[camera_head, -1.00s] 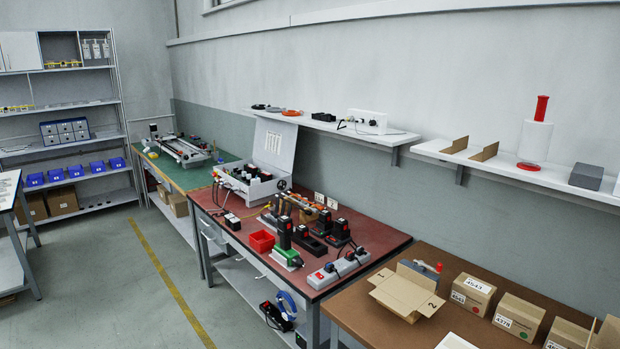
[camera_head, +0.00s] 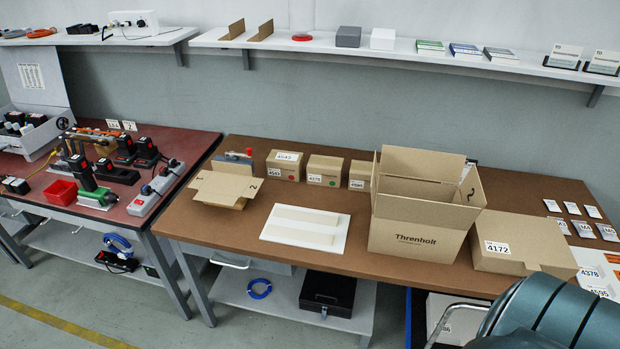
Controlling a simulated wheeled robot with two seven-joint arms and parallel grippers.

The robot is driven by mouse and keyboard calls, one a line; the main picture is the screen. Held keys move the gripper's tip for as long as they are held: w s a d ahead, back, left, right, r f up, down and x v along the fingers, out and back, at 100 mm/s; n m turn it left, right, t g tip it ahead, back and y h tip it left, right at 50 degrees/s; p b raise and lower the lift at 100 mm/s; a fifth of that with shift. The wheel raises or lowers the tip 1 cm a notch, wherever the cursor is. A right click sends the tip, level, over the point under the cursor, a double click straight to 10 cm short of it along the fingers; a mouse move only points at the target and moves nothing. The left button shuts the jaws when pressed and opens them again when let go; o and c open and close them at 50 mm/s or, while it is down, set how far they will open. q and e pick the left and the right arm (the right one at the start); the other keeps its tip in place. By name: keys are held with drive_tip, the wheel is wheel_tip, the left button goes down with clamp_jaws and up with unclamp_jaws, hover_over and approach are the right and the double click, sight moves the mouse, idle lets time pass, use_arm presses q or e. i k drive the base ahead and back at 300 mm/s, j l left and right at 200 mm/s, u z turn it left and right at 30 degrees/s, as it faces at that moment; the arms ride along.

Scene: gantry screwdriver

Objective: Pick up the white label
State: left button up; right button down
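Several small white labels lie at the right end of the brown table: three small ones in a row, one of them a white label (camera_head: 572,208), with grey cards marked M4 and M5 (camera_head: 582,229) in front. Larger white labels marked 4378 (camera_head: 590,271) and 4595 lie near the front right edge. White labels are also stuck on boxes, such as the 4172 label (camera_head: 497,248) on a closed carton. I cannot tell which one the task means. Neither of my grippers is in view.
A large open carton (camera_head: 415,238) stands on the brown table (camera_head: 240,270). Left of it are a white board (camera_head: 305,229), a small open box (camera_head: 226,186) and small closed boxes. A teal rounded object (camera_head: 545,315) blocks the lower right. A shelf (camera_head: 390,50) runs along the wall.

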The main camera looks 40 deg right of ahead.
sight(598, 273)
drive_tip(key=z, duration=2.3)
